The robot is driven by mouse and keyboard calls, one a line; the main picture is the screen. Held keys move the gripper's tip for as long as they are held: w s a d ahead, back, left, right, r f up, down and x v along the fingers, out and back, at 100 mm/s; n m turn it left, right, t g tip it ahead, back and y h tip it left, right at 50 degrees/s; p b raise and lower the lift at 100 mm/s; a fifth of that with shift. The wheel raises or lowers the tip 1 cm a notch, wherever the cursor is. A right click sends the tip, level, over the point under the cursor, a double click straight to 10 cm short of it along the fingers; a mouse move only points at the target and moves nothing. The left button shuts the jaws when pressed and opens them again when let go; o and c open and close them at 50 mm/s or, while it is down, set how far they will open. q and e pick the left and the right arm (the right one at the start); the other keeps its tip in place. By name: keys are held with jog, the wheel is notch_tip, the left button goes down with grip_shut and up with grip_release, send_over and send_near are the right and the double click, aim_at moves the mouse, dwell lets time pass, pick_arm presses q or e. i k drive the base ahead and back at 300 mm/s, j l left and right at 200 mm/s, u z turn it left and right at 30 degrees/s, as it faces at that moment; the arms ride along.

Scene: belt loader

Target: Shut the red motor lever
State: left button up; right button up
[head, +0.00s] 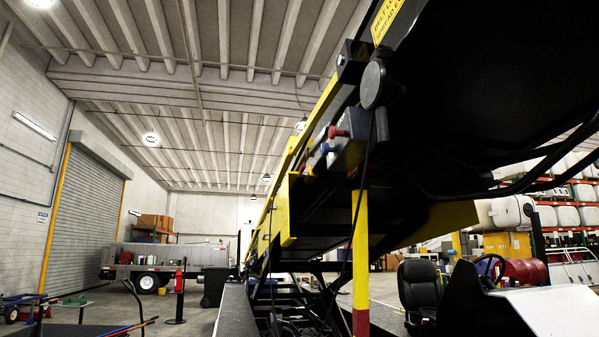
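A small red lever or knob (336,132) shows on the side of the raised yellow and black belt loader (286,222), just left of a round black part (374,85). I take it for the red motor lever, but it is too small to tell whether it is open or shut. A blue knob (325,148) sits just below and left of it. Another small reddish spot lies further down the same side. Neither of my grippers is in view, and nothing touches the red lever.
The loader's boom slants up to the right and fills the upper right. A yellow and red post (361,262) stands below it. A black seat (419,287) and steering wheel (490,269) are at the lower right. Open floor lies at the left, before a truck (165,268).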

aim_at(301, 173)
jog(key=i+j+z, duration=0.1)
jog(key=j, duration=0.25)
jog(key=i+j+z, duration=0.1)
jog(key=i+j, duration=0.25)
jog(key=i+j+z, duration=0.1)
jog(key=i+j, duration=0.3)
jog(key=i+j+z, duration=0.1)
jog(key=i+j, duration=0.25)
jog(key=i+j+z, duration=0.1)
jog(key=i+j, duration=0.25)
jog(key=j, duration=0.15)
jog(key=i+j+z, duration=0.1)
jog(key=i+j, duration=0.2)
jog(key=j, duration=0.15)
jog(key=i+j+z, duration=0.15)
jog(key=i+j, duration=0.15)
jog(key=j, duration=0.2)
jog(key=i+j+z, duration=0.1)
jog(key=i+j, duration=0.2)
jog(key=j, duration=0.25)
jog(key=i+j+z, duration=0.1)
jog(key=i+j, duration=0.15)
jog(key=j, duration=0.3)
